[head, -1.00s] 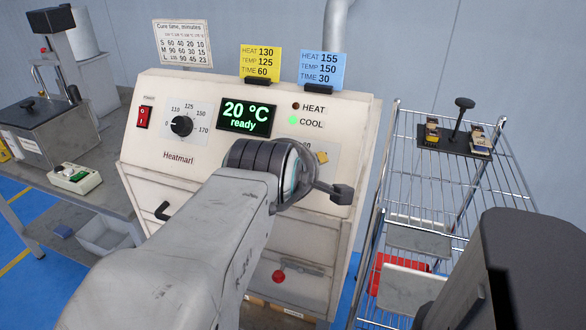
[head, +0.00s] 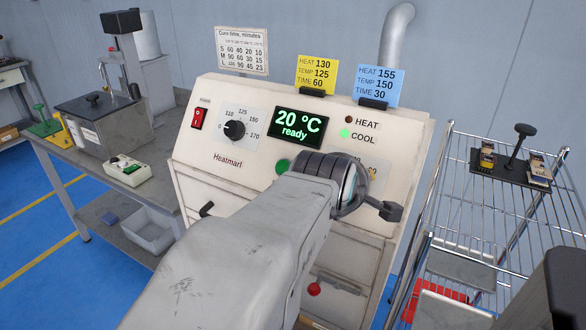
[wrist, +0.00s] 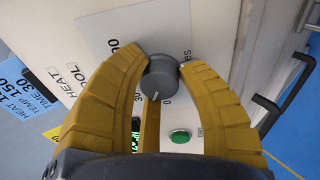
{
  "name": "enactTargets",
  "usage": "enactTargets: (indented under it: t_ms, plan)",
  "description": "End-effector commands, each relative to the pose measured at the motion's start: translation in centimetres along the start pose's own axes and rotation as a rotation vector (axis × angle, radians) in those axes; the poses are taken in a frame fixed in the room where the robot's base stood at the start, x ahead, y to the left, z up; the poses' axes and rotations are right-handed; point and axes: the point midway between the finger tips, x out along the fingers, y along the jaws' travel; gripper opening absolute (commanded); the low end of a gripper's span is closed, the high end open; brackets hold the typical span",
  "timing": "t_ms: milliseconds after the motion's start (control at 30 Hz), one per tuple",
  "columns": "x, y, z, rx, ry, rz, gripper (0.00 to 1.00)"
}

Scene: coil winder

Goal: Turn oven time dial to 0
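In the wrist view, the oven time dial (wrist: 158,78) is a round dark grey knob with a light pointer mark aimed down and slightly left in the picture. In the head view, the oven (head: 232,178) stands ahead, and my arm hides the time dial and most of my gripper. The display (head: 297,125) reads 20 °C, ready.
The temperature dial (head: 235,130) and red power switch (head: 198,118) are at the panel's left. A green button (wrist: 180,136) is near my right finger. A wire rack (head: 500,215) stands right, a workbench (head: 95,165) left. A black handle (wrist: 268,112) projects from the oven.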

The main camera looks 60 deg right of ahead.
Motion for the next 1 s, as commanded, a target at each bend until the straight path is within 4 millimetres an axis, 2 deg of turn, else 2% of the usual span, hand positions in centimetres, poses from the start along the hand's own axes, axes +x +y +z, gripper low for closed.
enactTargets:
  t_ms: [67,333,1000]
  plan:
    - [-0.01,0.01,0.00,0.000,0.000,0.000,0.26]
    - [0.00,-0.03,0.01,0.000,0.000,-0.001,0.02]
    - [0.06,-0.09,-0.10,-0.132,0.004,-0.018,0.01]
